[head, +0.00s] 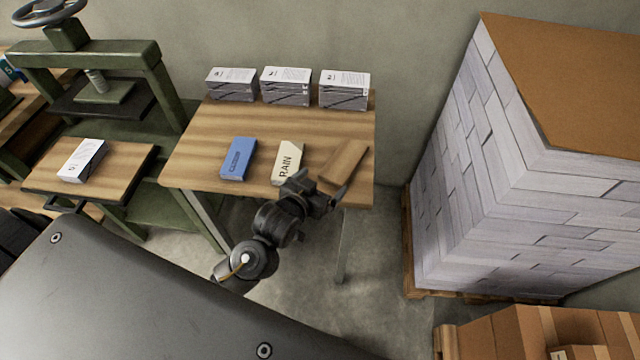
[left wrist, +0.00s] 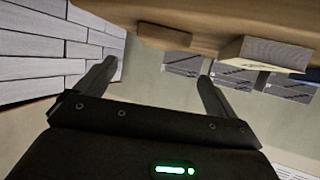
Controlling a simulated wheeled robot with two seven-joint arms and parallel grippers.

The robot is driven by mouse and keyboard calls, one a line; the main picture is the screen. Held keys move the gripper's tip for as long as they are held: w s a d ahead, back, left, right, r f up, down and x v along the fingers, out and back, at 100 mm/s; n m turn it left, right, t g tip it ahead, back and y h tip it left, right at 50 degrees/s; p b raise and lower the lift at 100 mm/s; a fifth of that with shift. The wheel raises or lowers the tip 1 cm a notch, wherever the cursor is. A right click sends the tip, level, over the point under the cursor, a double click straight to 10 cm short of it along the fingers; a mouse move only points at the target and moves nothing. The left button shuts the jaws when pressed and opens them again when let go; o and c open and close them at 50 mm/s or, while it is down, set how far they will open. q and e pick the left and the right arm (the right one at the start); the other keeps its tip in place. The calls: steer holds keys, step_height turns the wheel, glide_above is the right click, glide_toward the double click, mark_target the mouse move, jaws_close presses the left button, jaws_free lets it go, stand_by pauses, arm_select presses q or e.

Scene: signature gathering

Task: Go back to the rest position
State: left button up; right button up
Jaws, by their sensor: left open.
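My left gripper (head: 322,186) is at the front edge of the wooden table (head: 215,120), just in front of a brown block (head: 345,160) and a cream block marked RAIN (head: 288,160). In the left wrist view the left gripper (left wrist: 157,72) has its two fingers spread with nothing between them. That view also shows the brown block (left wrist: 165,36) and the cream block (left wrist: 265,52) beyond the fingers. My right gripper is in neither view.
A blue block (head: 238,158) lies left of the cream one. Three paper stacks (head: 285,86) line the table's back. A green press (head: 85,60) stands at left, with a white stack (head: 83,160) before it. A tall pallet of paper (head: 500,190) stands at right. Floor shows between.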

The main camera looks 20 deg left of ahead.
arm_select(q)
steer(key=shift+s, duration=0.15)
stand_by(0.4)
steer(key=s+a+f+g+y, duration=0.1)
steer(key=s+a+f+g, duration=0.15)
steer(key=s, duration=0.65)
steer(key=s+a+f+g, duration=0.2)
steer(key=s+g, duration=0.2)
steer(key=s, duration=0.4)
steer(key=s+a+f+g+y, duration=0.1)
steer(key=s+a+f+g, duration=0.15)
steer(key=s, duration=0.65)
step_height(320, 180, down, 29)
steer(key=s+g+b, duration=0.1)
steer(key=g, duration=0.1)
steer(key=s+a+f+g+b, duration=0.1)
steer(key=s+a+f, duration=0.1)
steer(key=s+f, duration=1.2)
steer(key=shift+s+a+f+m, duration=0.25)
steer(key=shift+s+f+m, duration=0.15)
steer(key=shift+s, duration=0.45)
steer(key=shift+s, duration=0.1)
